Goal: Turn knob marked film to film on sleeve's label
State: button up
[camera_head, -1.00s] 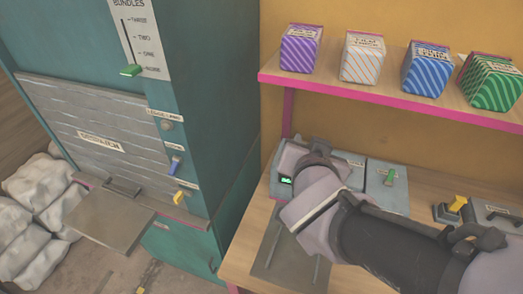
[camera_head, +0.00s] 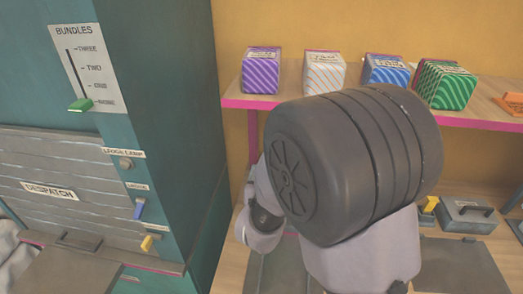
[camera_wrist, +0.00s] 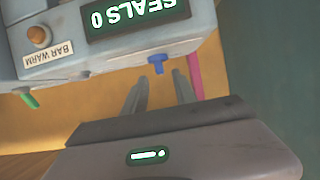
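In the wrist view, a blue knob (camera_wrist: 158,63) hangs from the edge of a grey machine with a "SEALS 0" display (camera_wrist: 140,15). A green knob (camera_wrist: 29,100) shows at the left. No film marking is readable at either knob. My gripper (camera_wrist: 160,81) is open and empty, its two fingers pointing at the blue knob, one to each side; whether they touch it I cannot tell. In the head view my arm hides the machine and my gripper. Striped boxes with labels too small to read stand on the shelf: purple (camera_head: 261,72), orange-white (camera_head: 324,73), blue (camera_head: 386,70), green (camera_head: 443,86).
An orange lamp marked "BAR WARM" (camera_wrist: 38,36) is on the machine. In the head view, a teal cabinet (camera_head: 168,80) stands left, with a "BUNDLES" slider (camera_head: 80,104). The pink-edged shelf (camera_head: 240,102) runs above the bench. A grey lidded box (camera_head: 467,214) sits right.

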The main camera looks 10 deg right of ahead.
jog(key=x, duration=0.4)
grip_shut()
